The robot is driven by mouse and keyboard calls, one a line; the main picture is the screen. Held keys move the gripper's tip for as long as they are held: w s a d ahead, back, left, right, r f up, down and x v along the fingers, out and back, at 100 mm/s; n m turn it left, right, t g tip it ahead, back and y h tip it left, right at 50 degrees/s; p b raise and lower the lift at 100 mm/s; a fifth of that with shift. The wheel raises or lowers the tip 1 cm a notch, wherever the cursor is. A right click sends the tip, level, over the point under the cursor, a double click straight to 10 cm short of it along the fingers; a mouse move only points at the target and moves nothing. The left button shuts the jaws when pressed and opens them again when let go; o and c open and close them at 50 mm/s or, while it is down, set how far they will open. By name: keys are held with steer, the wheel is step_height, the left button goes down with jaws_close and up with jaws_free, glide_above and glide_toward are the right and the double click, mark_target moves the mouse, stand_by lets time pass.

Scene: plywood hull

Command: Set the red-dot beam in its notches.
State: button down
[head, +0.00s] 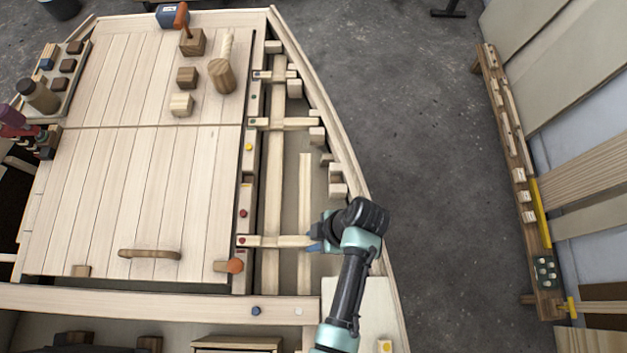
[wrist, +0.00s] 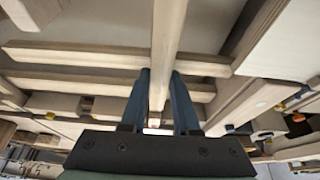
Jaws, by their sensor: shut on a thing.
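The red-dot beam (head: 275,241) is a short pale beam lying crosswise in the right-hand bay, with a red dot near its left end. That end is at the inner notched rail (head: 246,190), which has its own red dot just above. My gripper (head: 316,241) is shut on the beam near its right end. In the wrist view the beam (wrist: 167,40) runs between the two blue fingers of my gripper (wrist: 160,80). My gripper hides the right end and its notch by the curved hull side. I cannot tell whether either end is seated.
Two long slats (head: 304,190) run along the bay under the beam. Crossbeams with a green dot (head: 285,124) and a blue dot (head: 272,75) lie farther up. Floor right of the hull is clear.

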steer(key=shift+f, duration=0.15)
steer(key=c, duration=0.6)
jaws_free()
steer(key=v, duration=1.3)
